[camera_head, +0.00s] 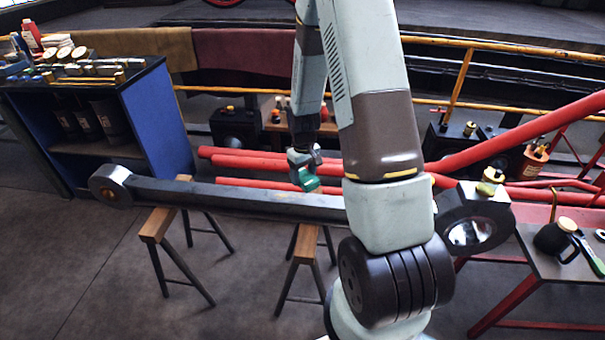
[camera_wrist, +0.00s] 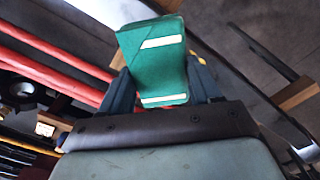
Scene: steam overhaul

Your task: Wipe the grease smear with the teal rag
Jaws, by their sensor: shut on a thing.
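My gripper (camera_head: 302,160) is shut on the teal rag (camera_head: 308,182), just above or at the long dark steel rod (camera_head: 240,198). I cannot tell whether the rag touches the rod. In the wrist view the teal rag (camera_wrist: 155,65), with white stripes, is held between the two dark fingers of my gripper (camera_wrist: 157,82). The rod lies across wooden-topped trestles, with a round eye at its left end and a larger one at its right end. I cannot make out the grease smear; my arm hides part of the rod.
Sawhorses (camera_head: 158,224) and (camera_head: 306,243) bear the rod. Red pipes (camera_head: 262,163) run behind it. A blue cabinet (camera_head: 160,125) with tools on top stands at left. A dark table (camera_head: 545,268) with a black mug (camera_head: 552,240) stands at right.

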